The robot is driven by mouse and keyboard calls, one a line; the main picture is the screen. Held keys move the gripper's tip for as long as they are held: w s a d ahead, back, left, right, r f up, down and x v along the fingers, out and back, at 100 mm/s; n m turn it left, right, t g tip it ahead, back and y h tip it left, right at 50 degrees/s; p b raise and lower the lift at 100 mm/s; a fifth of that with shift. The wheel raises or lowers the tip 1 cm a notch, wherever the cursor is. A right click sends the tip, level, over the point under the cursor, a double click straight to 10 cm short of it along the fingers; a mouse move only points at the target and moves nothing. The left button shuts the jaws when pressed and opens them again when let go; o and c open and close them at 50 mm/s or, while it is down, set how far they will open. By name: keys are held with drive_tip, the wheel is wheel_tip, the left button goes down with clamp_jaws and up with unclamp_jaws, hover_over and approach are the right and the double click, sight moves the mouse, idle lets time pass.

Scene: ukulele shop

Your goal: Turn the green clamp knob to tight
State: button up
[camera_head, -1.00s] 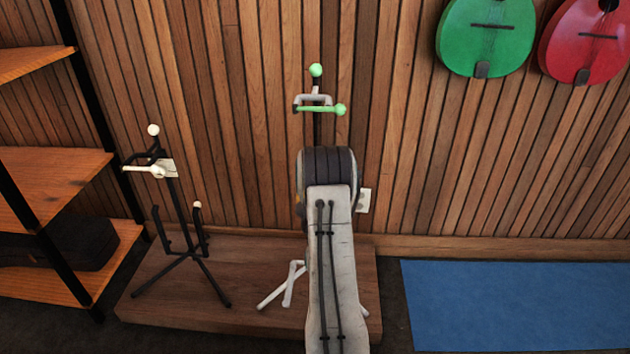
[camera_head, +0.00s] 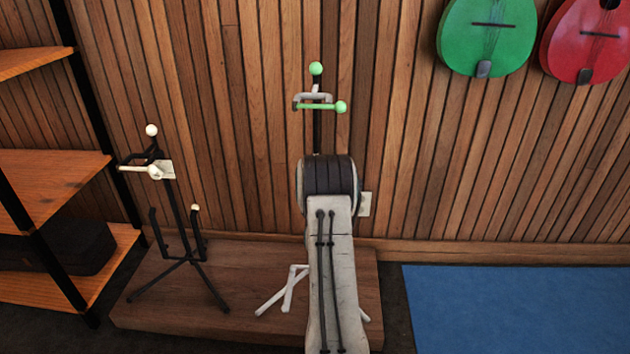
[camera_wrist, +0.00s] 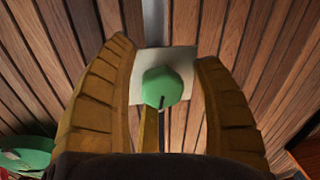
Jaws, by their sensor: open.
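In the wrist view my gripper (camera_wrist: 163,52) is open, with one curved yellow-brown finger on each side of a green knob (camera_wrist: 162,88). Gaps show between the knob and both fingers. A pale square plate (camera_wrist: 180,60) lies behind the knob, and a thin dark rod runs down the picture from it. In the head view a stand has a grey clamp bracket (camera_head: 312,97), a green bar with a ball end (camera_head: 341,107), and a green ball (camera_head: 316,69) on top. My arm covers the stand's middle, and my gripper is hidden there.
A second, dark stand (camera_head: 180,215) with cream knobs is on the left of the wooden platform (camera_head: 240,300). Wooden shelves (camera_head: 50,185) stand at far left. A green instrument (camera_head: 487,38) and a red one (camera_head: 590,40) hang on the slatted wall. A blue mat (camera_head: 520,305) lies right.

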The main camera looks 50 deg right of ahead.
drive_tip(key=shift+c, duration=0.4)
drive_tip(key=c, duration=1.1)
drive_tip(key=shift+m, duration=0.3)
drive_tip(key=shift+f, duration=0.2)
drive_tip(key=o, duration=0.9)
drive_tip(key=shift+c, duration=0.2)
drive_tip(key=o, duration=0.3)
drive_tip(key=shift+r, duration=0.15)
drive_tip(key=shift+s, duration=0.1)
drive_tip(key=shift+v, duration=5.95)
